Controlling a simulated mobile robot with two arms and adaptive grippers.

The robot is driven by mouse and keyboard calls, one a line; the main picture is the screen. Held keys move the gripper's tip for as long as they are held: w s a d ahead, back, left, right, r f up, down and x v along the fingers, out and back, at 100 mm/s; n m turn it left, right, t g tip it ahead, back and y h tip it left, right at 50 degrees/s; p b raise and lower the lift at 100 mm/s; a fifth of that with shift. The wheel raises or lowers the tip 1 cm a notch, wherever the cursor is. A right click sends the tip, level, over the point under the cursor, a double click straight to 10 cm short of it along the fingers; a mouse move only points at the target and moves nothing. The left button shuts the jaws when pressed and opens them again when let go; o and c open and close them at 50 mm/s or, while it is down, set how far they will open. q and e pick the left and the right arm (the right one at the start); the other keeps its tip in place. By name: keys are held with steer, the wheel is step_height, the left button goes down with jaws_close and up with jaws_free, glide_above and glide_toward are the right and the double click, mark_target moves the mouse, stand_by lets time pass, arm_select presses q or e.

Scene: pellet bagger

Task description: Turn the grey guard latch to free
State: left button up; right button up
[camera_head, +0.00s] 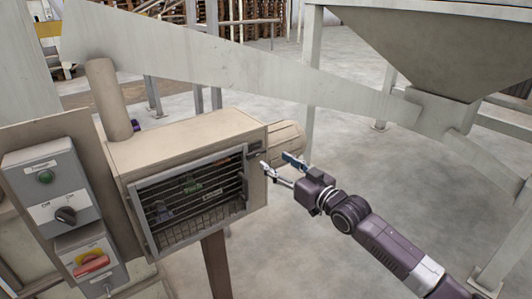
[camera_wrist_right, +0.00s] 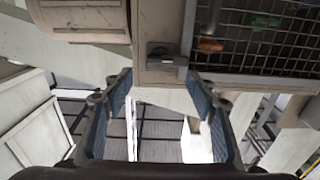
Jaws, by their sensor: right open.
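The grey guard latch (camera_head: 254,147) is a small piece on the beige housing (camera_head: 190,132), at the upper right corner of the barred guard (camera_head: 193,197). In the right wrist view the latch (camera_wrist_right: 165,57) is a small grey block beside the guard's frame. My right gripper (camera_head: 275,161) is open and empty, just right of the housing, close to the latch. In the wrist view its two blue-padded fingers (camera_wrist_right: 160,82) are spread, and the latch lies just beyond the gap between their tips. I cannot tell whether either finger touches it. My left gripper is not in view.
A rounded beige motor (camera_head: 287,137) sticks out right of the housing, near my gripper. Green and orange bits lie behind the bars. A control box (camera_head: 52,185) with a black knob and a red switch is on the left. A sloping beam (camera_head: 240,65) passes above.

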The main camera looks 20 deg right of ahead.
mark_target(261, 152)
steer(key=p+x, duration=0.1)
steer(key=x, duration=0.4)
steer(key=shift+w, duration=0.1)
steer(key=shift+w+a, duration=0.3)
steer(key=shift+w, duration=0.45)
steer(key=shift+f, duration=0.1)
steer(key=shift+c, duration=0.3)
steer(key=c, duration=1.1)
